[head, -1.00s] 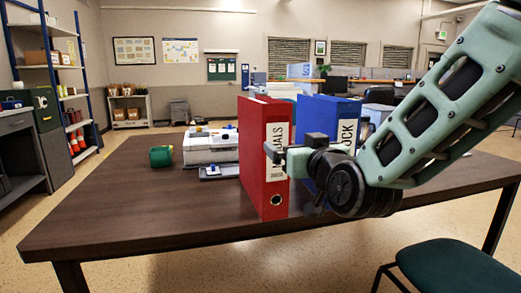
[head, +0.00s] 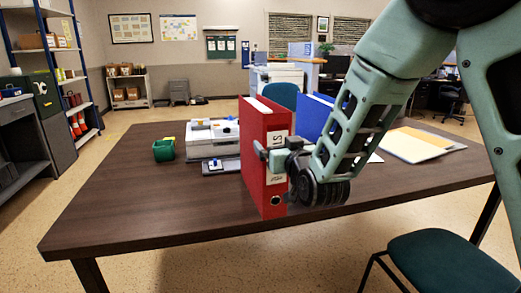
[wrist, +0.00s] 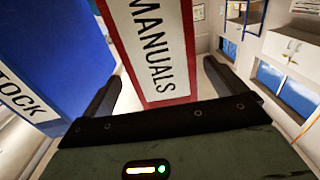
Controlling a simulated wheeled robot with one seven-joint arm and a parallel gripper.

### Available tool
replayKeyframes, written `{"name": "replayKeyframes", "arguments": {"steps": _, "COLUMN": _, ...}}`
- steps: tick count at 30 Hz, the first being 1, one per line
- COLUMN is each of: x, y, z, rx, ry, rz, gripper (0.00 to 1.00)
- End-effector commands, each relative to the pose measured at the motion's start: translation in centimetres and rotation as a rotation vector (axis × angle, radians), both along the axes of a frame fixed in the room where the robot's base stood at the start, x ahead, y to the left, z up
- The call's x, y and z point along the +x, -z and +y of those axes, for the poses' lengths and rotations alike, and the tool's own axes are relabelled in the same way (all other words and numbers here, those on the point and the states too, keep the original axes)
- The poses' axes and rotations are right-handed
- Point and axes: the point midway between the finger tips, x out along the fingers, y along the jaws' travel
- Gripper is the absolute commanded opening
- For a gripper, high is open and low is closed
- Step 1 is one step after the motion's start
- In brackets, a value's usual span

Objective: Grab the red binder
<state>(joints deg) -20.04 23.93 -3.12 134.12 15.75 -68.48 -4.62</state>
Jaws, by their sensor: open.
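The red binder (head: 257,165) stands upright near the front edge of the table in the head view, its spine facing forward and right. In the wrist view the red binder (wrist: 156,50), with its white MANUALS label, lies between the two dark fingers. My gripper (head: 268,152) is at the binder's spine, and its fingers are open in the wrist view (wrist: 155,90). I cannot tell whether a finger touches the binder. The blue binder (head: 312,117) stands just right of it, partly hidden by my arm; its STOCK label shows in the wrist view (wrist: 50,60).
The brown table (head: 130,205) has free room at left and front. A white machine (head: 212,139) and a green container (head: 163,150) stand left behind the red binder. Papers (head: 415,144) lie at right. A green chair (head: 440,252) stands at the front right.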

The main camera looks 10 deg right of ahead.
Motion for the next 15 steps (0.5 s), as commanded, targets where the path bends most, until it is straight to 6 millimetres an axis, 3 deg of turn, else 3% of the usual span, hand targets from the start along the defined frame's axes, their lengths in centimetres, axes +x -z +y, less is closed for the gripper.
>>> {"name": "replayKeyframes", "arguments": {"steps": 7, "x": 1.8, "y": -0.1, "z": 0.2, "rx": 0.0, "ry": 0.0, "rz": 0.0, "gripper": 0.96}}
{"name": "replayKeyframes", "arguments": {"steps": 15, "x": 5.5, "y": -0.1, "z": 0.6, "rx": 0.0, "ry": 0.0, "rz": 0.0, "gripper": 0.96}}
